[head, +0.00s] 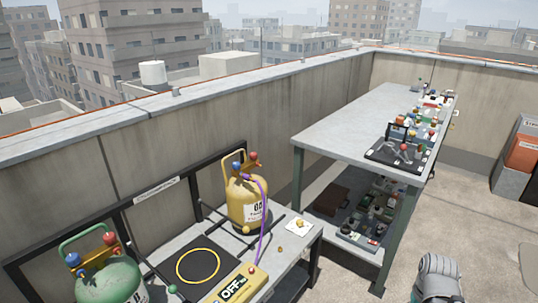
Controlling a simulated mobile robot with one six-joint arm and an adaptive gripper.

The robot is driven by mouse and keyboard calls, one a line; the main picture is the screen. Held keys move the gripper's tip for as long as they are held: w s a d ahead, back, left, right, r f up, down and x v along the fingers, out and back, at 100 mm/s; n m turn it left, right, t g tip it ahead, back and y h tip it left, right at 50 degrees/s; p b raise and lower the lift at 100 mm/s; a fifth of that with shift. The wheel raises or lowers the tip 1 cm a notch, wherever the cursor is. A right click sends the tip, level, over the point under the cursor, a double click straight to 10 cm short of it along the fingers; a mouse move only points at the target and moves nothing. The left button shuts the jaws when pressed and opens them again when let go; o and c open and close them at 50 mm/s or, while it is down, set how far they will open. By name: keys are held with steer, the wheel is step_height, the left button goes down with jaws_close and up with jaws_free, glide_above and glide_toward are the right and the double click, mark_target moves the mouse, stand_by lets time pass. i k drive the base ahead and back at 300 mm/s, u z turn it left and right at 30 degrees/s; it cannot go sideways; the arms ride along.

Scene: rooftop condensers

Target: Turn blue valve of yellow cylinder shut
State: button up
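The yellow cylinder (245,207) stands upright on a grey bench at lower centre, against a dark frame. Its blue valve (236,167) is a small knob at the upper left of its top. A red valve (254,157) sits to the right of the blue one. My gripper's fingers do not show. A grey rounded part of my arm is at the bottom right, apart from the cylinder.
A green cylinder (110,282) with its own blue and red valves stands at lower left. A black mat with a yellow ring (198,266) lies between the cylinders. A tall table (345,126) with small items stands at the right. The floor (475,225) beyond it is largely clear.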

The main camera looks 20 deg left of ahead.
mark_target(236, 166)
steer(key=u, duration=0.05)
steer(key=i, duration=1.45)
steer(key=u, duration=0.85)
